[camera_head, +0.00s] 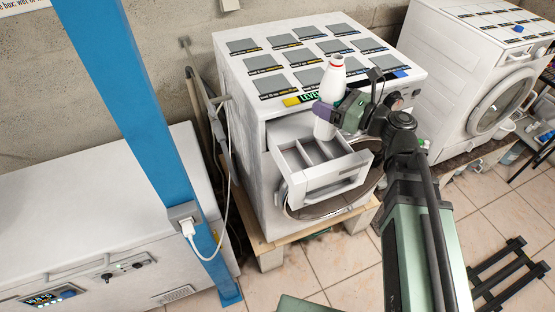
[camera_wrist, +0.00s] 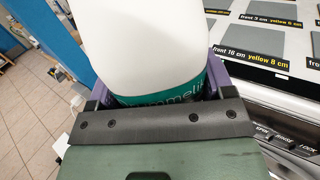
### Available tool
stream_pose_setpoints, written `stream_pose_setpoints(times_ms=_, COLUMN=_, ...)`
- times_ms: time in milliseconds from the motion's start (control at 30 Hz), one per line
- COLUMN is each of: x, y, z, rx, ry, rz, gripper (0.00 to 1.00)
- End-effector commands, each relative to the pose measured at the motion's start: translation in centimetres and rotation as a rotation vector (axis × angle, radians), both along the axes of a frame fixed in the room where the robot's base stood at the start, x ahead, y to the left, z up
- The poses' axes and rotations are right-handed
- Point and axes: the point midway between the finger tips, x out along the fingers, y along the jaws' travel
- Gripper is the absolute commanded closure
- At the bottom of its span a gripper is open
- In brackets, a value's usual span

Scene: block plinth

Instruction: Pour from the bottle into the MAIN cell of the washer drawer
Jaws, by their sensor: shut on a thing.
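The white bottle (camera_head: 329,100) has a red cap end at its top and stands about upright in my gripper (camera_head: 345,114). My gripper is shut on it, above the right part of the open washer drawer (camera_head: 326,179). In the wrist view the bottle (camera_wrist: 146,45) fills the middle, with a green label band between the purple fingers of my gripper (camera_wrist: 155,92). The drawer is pulled out of the washer (camera_head: 258,140) and shows several cells split by thin walls. The cell labels cannot be read. The bottle hides part of the drawer's back right.
The washer top carries several grey squares with printed labels (camera_head: 308,77). A blue post (camera_head: 150,130) and a white chest (camera_head: 90,220) stand at the left. A second washer (camera_head: 470,70) stands at the right. A dark rack (camera_head: 505,270) lies on the tiled floor.

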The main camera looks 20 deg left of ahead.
Motion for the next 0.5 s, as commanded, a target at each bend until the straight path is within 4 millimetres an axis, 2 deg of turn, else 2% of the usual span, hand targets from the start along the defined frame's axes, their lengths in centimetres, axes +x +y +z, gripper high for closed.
stream_pose_setpoints(times_ms=500, x=0.06, y=0.00, z=0.52, rx=-0.061, ry=-0.079, rz=0.001, gripper=0.58)
